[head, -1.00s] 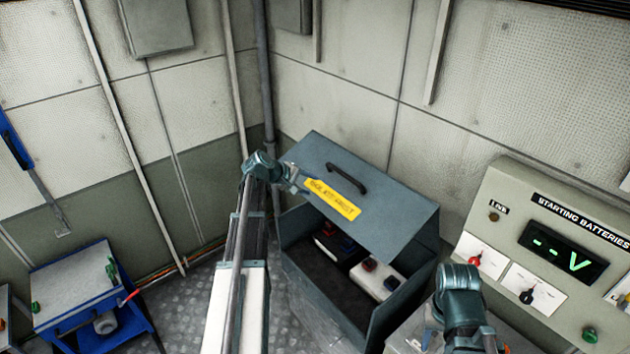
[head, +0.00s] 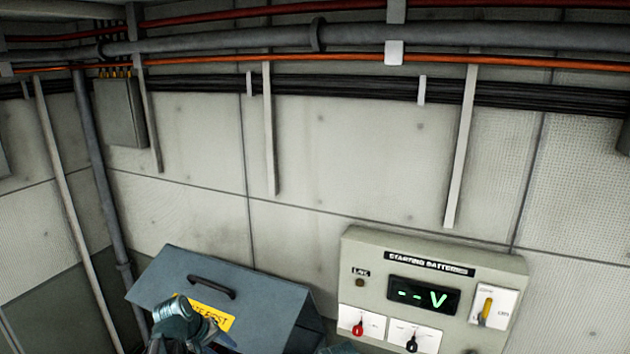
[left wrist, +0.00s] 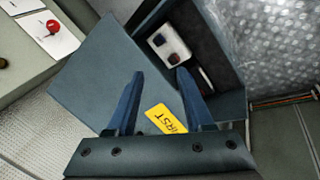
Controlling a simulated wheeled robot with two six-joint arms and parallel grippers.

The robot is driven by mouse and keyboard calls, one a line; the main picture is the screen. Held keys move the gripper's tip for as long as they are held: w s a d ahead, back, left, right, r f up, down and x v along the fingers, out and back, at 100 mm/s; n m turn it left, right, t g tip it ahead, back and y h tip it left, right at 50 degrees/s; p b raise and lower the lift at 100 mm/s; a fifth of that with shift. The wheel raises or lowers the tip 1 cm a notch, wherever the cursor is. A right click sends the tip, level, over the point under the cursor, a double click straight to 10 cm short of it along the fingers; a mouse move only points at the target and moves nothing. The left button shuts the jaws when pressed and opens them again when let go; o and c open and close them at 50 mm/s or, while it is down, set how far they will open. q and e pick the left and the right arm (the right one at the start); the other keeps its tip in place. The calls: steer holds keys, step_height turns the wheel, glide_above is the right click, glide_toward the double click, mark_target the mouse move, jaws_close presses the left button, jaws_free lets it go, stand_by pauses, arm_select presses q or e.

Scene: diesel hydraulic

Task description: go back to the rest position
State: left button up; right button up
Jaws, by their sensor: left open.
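My left arm's wrist shows at the bottom of the head view, in front of the grey battery box lid (head: 265,305). In the left wrist view my left gripper (left wrist: 160,74) is open, its two blue fingers spread with nothing between them. The lid (left wrist: 95,75) with its yellow label (left wrist: 165,118) lies beyond the fingers. The lid stands raised, and the box interior shows a white battery (left wrist: 168,45) with dark caps. My right gripper is not clearly in view; only a small dark piece shows at the head view's bottom edge.
A starting batteries panel (head: 433,290) with a green display, knobs and a yellow-handled switch stands right of the box. Pipes (head: 240,42) run along the wall top. A metal floor (left wrist: 262,45) shows beside the box.

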arm_select(q)
steer(key=s+d+f+m+g+y, duration=0.3)
steer(key=s+d+m, duration=0.5)
steer(key=s, duration=0.6)
steer(key=s+d+f+b, duration=0.1)
steer(key=d+f+b, duration=0.2)
steer(key=f+b, duration=0.4)
steer(key=s+d+f+m+y+b, duration=0.1)
steer(key=d+f+b, duration=0.3)
steer(key=f+b, duration=0.4)
steer(key=s+d+f+m+g+b, duration=0.1)
steer(key=s+d+f+b, duration=0.2)
steer(key=f+b, duration=0.5)
steer(key=shift+d+b, duration=0.5)
steer(key=shift+d, duration=0.2)
